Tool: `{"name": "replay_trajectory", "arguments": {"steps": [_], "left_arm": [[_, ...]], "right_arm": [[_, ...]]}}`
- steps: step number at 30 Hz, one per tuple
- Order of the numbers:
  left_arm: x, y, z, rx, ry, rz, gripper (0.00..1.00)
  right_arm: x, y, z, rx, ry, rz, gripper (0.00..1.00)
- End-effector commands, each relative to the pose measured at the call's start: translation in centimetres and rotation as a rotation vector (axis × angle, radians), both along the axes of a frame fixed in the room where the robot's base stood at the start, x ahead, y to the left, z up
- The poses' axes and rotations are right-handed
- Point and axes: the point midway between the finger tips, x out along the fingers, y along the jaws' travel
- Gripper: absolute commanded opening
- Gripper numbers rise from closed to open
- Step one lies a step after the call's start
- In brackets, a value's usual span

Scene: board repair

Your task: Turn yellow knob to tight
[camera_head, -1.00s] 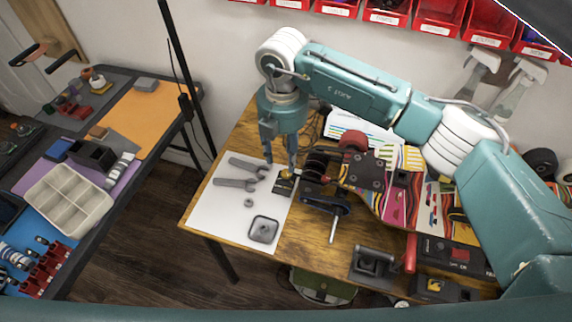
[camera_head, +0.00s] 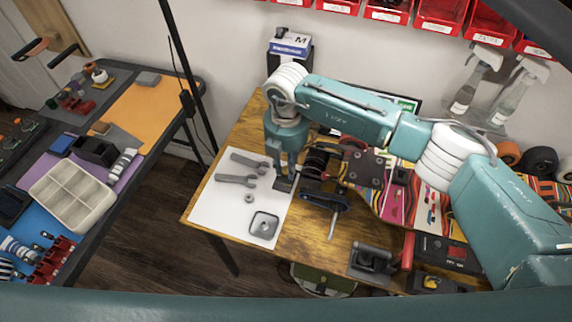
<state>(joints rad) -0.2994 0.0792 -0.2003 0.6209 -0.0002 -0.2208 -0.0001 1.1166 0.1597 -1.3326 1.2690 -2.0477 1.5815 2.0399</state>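The skateboard (camera_head: 364,172) lies on the wooden workbench with its underside up, its truck and wheels showing. A dark wheel (camera_head: 316,160) and the truck parts stand at its left end. My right gripper (camera_head: 284,172) points down at that left end, close against the truck hardware. The yellow knob is not visible now; the gripper seems to cover its place. Whether the fingers are closed on it cannot be told. My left gripper is not in view.
A white sheet (camera_head: 215,212) with two wrenches (camera_head: 237,180) and a grey square tray (camera_head: 264,226) lies left of the board. A vise-like tool (camera_head: 373,262) stands at the front right. Red bins (camera_head: 438,14) hang above. A second table stands left.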

Motion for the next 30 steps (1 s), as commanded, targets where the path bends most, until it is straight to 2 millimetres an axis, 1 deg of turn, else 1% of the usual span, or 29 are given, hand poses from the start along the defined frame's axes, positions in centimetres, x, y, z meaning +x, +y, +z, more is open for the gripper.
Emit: {"name": "replay_trajectory", "arguments": {"steps": [5,8,12,16,21,29,30], "left_arm": [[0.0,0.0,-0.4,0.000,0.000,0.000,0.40],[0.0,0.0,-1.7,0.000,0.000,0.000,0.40],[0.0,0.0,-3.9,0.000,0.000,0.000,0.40],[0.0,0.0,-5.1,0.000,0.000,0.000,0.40],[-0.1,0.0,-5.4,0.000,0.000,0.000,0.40],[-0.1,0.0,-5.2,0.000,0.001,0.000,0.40],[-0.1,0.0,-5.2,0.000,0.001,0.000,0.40]], "right_arm": [[-0.1,0.2,-0.1,0.005,0.002,0.021,0.00],[-0.1,0.3,-0.4,0.006,0.001,0.098,0.00],[-0.1,0.3,-0.6,0.006,-0.001,0.258,0.00],[-0.2,0.3,-0.4,0.006,0.001,0.372,0.00],[-0.3,0.3,0.0,0.008,0.003,0.432,0.00],[-0.4,0.3,0.1,0.008,0.006,0.433,0.00],[-0.4,0.3,0.1,0.008,0.006,0.433,0.29]]}}
